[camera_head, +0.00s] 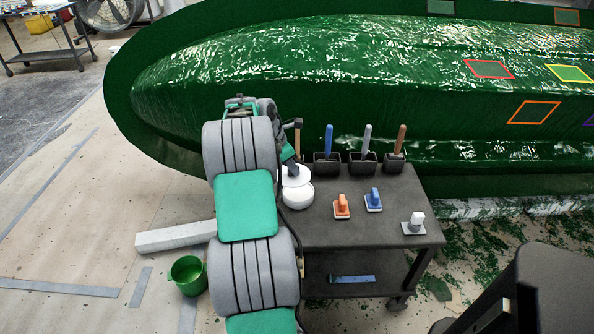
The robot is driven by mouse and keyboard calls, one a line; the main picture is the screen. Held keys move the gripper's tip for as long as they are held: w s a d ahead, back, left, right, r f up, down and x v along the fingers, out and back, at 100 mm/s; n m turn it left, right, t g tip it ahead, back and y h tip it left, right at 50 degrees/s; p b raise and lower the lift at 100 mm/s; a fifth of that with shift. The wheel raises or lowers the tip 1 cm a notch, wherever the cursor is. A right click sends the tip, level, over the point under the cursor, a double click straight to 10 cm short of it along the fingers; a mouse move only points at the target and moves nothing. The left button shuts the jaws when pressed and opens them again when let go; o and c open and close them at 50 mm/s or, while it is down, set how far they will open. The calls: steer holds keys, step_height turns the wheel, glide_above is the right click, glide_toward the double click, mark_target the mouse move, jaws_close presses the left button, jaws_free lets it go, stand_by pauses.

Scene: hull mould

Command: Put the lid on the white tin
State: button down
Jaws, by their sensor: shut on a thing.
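The white tin (298,197) stands on the left part of the dark cart top, partly behind my arm. The round white lid (299,179) is right above the tin and looks slightly tilted. I cannot tell whether the lid touches the tin's rim. My gripper (293,169) points down and is shut on the lid. My arm hides the left side of the lid and the tin, and the fingertips show only in part.
On the cart (322,233) lie an orange-handled tool (341,206), a blue-handled tool (373,200) and a white-handled one (414,222). Dark holders (327,164) with upright handles line its back edge. The green hull mould (330,80) rises behind. A green bucket (187,275) is on the floor.

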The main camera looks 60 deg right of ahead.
steer(key=shift+s+d+f, duration=0.3)
steer(key=shift+s+d, duration=0.25)
step_height(320, 180, down, 4)
steer(key=b, duration=0.6)
steer(key=shift+f+b, duration=0.25)
steer(key=shift+b, duration=0.15)
steer(key=shift+f, duration=0.95)
steer(key=shift+p, duration=1)
steer(key=c, duration=1.3)
jaws_free()
steer(key=shift+c, duration=0.2)
